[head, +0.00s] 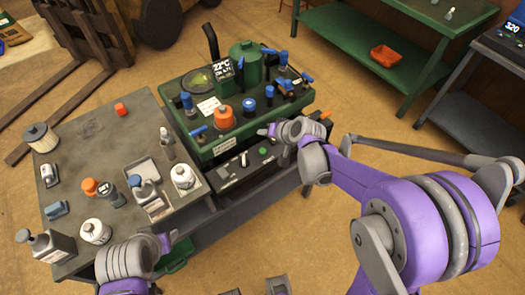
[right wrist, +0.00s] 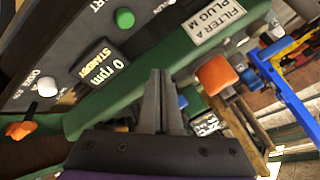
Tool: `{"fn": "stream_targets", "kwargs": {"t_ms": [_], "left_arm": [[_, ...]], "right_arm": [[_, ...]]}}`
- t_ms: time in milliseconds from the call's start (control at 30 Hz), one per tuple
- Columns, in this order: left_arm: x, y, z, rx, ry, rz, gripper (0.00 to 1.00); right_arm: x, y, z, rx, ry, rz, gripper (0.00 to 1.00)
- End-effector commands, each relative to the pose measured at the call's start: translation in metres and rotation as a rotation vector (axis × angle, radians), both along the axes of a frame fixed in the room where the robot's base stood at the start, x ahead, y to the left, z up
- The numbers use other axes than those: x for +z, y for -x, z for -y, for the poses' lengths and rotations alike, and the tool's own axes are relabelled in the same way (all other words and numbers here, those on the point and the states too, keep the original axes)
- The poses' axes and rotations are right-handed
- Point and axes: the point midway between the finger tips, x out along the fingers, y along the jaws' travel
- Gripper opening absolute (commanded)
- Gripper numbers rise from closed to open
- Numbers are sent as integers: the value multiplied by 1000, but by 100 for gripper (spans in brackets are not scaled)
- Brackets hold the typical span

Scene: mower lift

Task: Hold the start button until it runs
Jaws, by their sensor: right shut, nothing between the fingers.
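The green start button (right wrist: 124,18) is on the dark control panel near the top of the right wrist view, below lettering ending in "RT". It also shows as a small green dot in the head view (head: 263,150). A display (right wrist: 97,68) beside it reads "0 rpm STANDBY". My right gripper (right wrist: 160,78) is shut and empty, its tips apart from the button in the picture. In the head view my right gripper (head: 267,131) is over the machine's front right edge. My left gripper (head: 166,241) is low left by the bench; its jaws are unclear.
The panel belongs to a green machine (head: 250,125) with several blue-capped fittings. It also carries a white knob (right wrist: 47,86) and an orange lever (right wrist: 20,130). A grey bench (head: 95,140) with bottles and jars stands left. Open floor (head: 350,95) lies behind.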

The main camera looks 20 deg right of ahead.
Motion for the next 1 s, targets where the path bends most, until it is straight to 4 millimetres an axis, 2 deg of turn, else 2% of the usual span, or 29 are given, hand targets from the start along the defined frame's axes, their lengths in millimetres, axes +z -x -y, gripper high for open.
{"fn": "stream_targets", "kwargs": {"t_ms": [300,500,633,1000], "left_arm": [[-37,8,0,0,0,-16,50],[-57,11,0,0,0,-22,50],[-61,12,0,0,0,-24,50],[-60,11,0,0,0,-23,50]], "right_arm": [[-47,1,0,1,0,-2,0],[-71,1,0,0,1,-1,0],[-77,0,0,0,0,0,0],[-76,0,0,0,0,0,0]]}}
